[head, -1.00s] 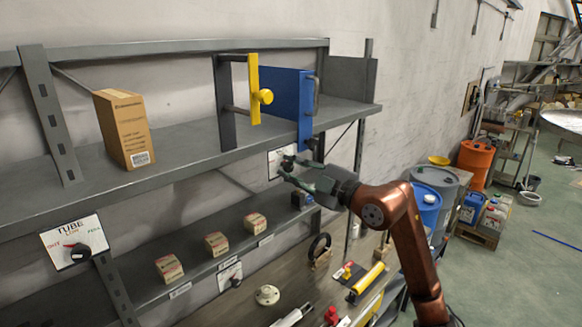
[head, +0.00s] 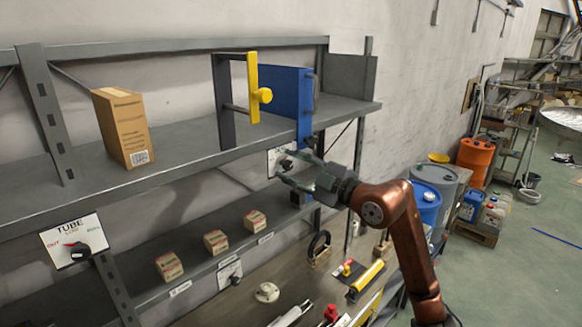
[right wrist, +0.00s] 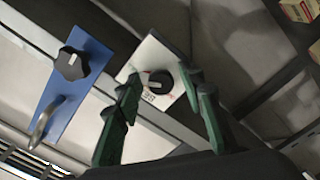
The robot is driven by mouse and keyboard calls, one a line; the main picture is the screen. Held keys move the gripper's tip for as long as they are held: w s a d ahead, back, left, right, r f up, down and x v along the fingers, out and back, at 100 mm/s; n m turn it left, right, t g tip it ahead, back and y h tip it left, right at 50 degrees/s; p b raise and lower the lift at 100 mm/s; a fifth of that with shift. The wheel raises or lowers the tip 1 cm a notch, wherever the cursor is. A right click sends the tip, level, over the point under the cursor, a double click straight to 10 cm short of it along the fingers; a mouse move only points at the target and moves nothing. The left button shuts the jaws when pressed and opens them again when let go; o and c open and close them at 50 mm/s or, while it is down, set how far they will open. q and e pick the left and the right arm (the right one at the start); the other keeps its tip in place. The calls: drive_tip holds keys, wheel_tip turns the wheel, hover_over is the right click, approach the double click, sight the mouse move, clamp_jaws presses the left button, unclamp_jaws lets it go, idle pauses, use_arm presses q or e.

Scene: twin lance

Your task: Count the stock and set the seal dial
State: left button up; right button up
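My right gripper (head: 282,173) reaches in from the right, open, in front of a white dial plate (head: 273,163) under the upper shelf. In the right wrist view its fingertips (right wrist: 160,82) stand either side of the plate's black knob (right wrist: 158,87); I cannot tell whether they touch it. The plate's label is too small to read. Three small cartons stand on the lower shelf: left (head: 169,266), middle (head: 215,241) and right (head: 255,221). Another dial plate (head: 229,270) is below them, and a TUBE dial (head: 80,251) is at the left. My left gripper is not in view.
The upper shelf (head: 190,160) holds a tall carton (head: 123,128), a yellow-fronted frame (head: 253,88) and a blue panel (head: 285,100). A blue plate with a black knob (right wrist: 70,64) lies left of my fingers in the right wrist view. The bench below holds tools, including a yellow roller (head: 367,275).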

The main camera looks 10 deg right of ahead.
drive_tip(key=shift+s, duration=0.15)
drive_tip(key=v, duration=1.1)
drive_tip(key=shift+s+d, duration=0.3)
drive_tip(key=shift+a, duration=0.1)
